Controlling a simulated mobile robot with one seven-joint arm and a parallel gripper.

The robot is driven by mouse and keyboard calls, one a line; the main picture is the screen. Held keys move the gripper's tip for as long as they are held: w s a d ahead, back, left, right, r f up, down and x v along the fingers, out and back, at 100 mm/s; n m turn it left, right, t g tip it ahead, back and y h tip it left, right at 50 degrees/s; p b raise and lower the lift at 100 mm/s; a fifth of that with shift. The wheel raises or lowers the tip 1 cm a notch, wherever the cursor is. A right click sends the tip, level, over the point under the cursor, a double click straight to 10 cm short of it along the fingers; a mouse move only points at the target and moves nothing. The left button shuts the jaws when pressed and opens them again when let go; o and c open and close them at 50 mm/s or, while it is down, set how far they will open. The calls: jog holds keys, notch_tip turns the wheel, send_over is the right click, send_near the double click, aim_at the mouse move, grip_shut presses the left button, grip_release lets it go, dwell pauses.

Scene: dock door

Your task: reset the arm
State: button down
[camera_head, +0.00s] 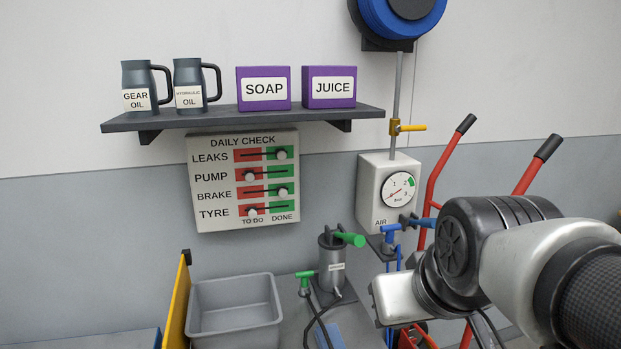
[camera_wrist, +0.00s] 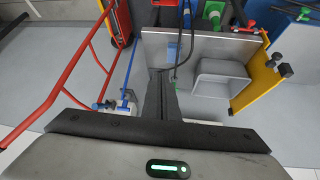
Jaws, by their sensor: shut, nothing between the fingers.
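My gripper shows in the wrist view (camera_wrist: 162,75). Its two dark fingers are together with nothing between them. In the head view my arm (camera_head: 500,250) reaches in from the lower right, bent, with a silver end section (camera_head: 400,298) in front of the bench area. The fingers cannot be made out in the head view. In the wrist view the fingers point toward the bench top (camera_wrist: 205,45), close to dark hoses and left of a grey bin (camera_wrist: 222,80). The gap between the fingertips and the bench is hard to tell.
A grey bin (camera_head: 235,312) and a green-handled pump (camera_head: 331,262) stand left of my arm. A red hand truck (camera_head: 430,190) and the air gauge box (camera_head: 390,193) are behind it. The wall shelf (camera_head: 240,116) with jugs and boxes and the check board (camera_head: 244,180) are clear of it.

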jog(key=s+d+m+g+p, duration=0.1)
jog(key=s+m+p, duration=0.1)
jog(key=s, duration=0.4)
notch_tip(320, 180, up, 12)
jog(key=p, duration=1.1)
jog(key=shift+w+n+p, duration=0.3)
jog(key=shift+w+p, duration=0.05)
jog(key=shift+w, duration=0.1)
jog(key=shift+r, duration=0.1)
